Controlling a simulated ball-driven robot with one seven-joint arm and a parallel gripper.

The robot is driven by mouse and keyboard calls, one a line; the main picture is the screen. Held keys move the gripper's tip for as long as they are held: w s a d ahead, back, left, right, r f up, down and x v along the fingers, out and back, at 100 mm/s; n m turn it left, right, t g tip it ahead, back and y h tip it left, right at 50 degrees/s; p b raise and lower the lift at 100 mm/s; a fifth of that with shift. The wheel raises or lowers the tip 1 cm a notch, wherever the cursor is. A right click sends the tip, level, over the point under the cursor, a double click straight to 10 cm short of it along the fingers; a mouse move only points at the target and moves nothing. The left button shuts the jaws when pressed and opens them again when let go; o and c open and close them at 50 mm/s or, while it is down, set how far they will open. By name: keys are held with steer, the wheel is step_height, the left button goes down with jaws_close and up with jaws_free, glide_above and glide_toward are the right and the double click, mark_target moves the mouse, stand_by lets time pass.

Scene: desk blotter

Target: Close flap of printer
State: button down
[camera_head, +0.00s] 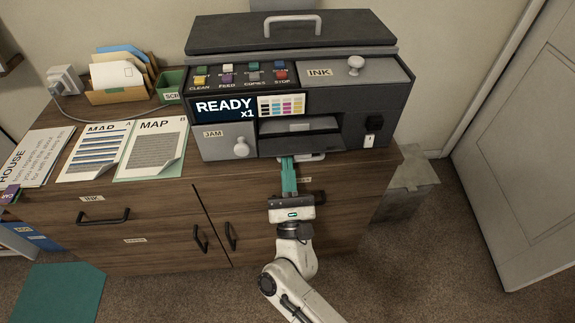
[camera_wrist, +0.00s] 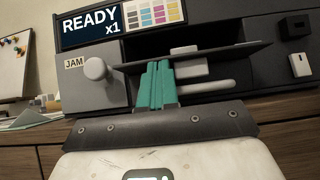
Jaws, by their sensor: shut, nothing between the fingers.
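The dark grey printer (camera_head: 388,100) stands on the wooden cabinet, its screen (camera_head: 250,107) reading READY x1. The JAM flap (camera_head: 229,146) with a round knob sits at the front left; it also shows in the wrist view (camera_wrist: 94,95) and looks flush. The INK flap (camera_head: 335,74) with a knob is on the top right. The top lid (camera_head: 215,38) has a bar handle; I cannot tell whether it is fully down. My gripper (camera_head: 288,160) is shut and empty, its teal fingers in front of the middle paper slot (camera_head: 300,126). In the wrist view the fingertips (camera_wrist: 158,66) cover part of this slot.
Papers marked MAP (camera_head: 157,150), a folder holder (camera_head: 118,92), a green bin (camera_head: 172,88) and a plug (camera_head: 65,80) are left of the printer. Cabinet handles (camera_head: 103,217) stick out in front. A grey bin (camera_head: 408,190) stands right of the cabinet.

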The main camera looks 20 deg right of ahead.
mark_target(288, 151)
step_height(288, 151, up, 6)
steer(key=g+y+p, duration=0.1)
steer(key=g+p, duration=0.2)
steer(key=p, duration=0.8)
steer(key=g+y+p, duration=0.1)
steer(key=g+p, duration=0.3)
steer(key=p, duration=0.7)
steer(key=shift+g, duration=0.3)
steer(key=shift+w+d+r+p, duration=0.25)
steer(key=shift+w+r+p, duration=0.5)
steer(key=shift+r, duration=0.1)
steer(key=shift+w+d+r+p, duration=0.2)
steer(key=shift+w+r+p, duration=0.5)
steer(key=shift+r, duration=0.1)
